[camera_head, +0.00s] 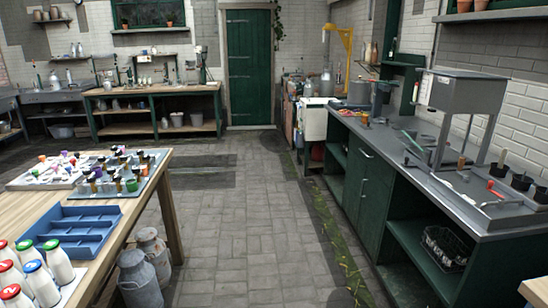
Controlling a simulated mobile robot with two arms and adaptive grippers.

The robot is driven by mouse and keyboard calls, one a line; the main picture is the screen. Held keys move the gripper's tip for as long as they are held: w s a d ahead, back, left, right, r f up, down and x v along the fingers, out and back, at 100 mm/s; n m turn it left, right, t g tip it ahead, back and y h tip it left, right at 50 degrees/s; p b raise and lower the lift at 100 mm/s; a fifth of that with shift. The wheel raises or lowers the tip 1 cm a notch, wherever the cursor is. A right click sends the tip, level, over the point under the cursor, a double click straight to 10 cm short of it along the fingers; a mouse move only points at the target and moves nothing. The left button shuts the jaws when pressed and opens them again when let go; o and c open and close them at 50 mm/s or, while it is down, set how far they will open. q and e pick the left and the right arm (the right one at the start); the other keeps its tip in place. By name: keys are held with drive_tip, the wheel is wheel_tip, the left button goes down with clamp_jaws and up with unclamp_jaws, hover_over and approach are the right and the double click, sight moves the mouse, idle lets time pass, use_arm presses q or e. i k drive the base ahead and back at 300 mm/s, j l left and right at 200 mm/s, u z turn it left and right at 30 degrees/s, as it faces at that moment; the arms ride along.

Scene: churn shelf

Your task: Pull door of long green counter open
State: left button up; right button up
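The long green counter (478,258) runs along the right side, with a grey worktop. Its green door (372,208) is on the front face, between open shelf bays, and looks closed. A pale handle (366,154) shows near the top of that front, above the door panel. A thin upright handle (361,190) seems to show at the door's left part, but it is small. Neither of my grippers is in view.
A wooden table (170,205) at the left holds a blue crate (75,228), bottles and small jars. Metal churns (139,280) stand on the floor beside it. The paved floor (250,225) between table and counter is clear. A wire basket (444,250) sits in the counter's near bay.

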sight(375, 197)
drive_tip(key=i+u, duration=0.1)
drive_tip(key=i, duration=1.65)
drive_tip(key=i+z, duration=0.15)
drive_tip(key=i, duration=0.3)
drive_tip(key=i+j+z, duration=0.15)
drive_tip(key=i, duration=0.25)
drive_tip(key=i+j+z, duration=0.15)
drive_tip(key=i, duration=0.25)
drive_tip(key=i+j+z, duration=0.15)
drive_tip(key=i, duration=0.3)
